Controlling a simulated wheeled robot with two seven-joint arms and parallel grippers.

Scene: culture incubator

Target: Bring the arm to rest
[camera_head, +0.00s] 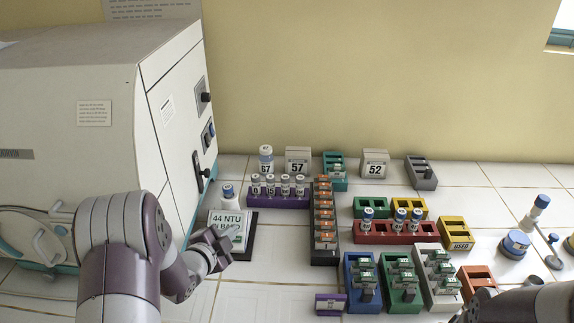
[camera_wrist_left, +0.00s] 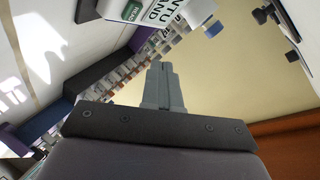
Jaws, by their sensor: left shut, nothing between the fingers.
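My left arm comes in from the lower left of the head view. In the left wrist view the two fingers (camera_wrist_left: 162,85) lie together, shut and empty, pointing toward the racks and the wall. Part of my right arm shows at the bottom right of the head view; its fingers are not visible.
The large white incubator (camera_head: 75,75) fills the left. A purple rack (camera_head: 278,201), a red rack (camera_head: 395,238), a blue rack (camera_head: 361,294) and other coloured racks crowd the middle of the tiled bench. Blue-and-white items (camera_head: 514,244) stand at the right. Bare tiles lie front centre.

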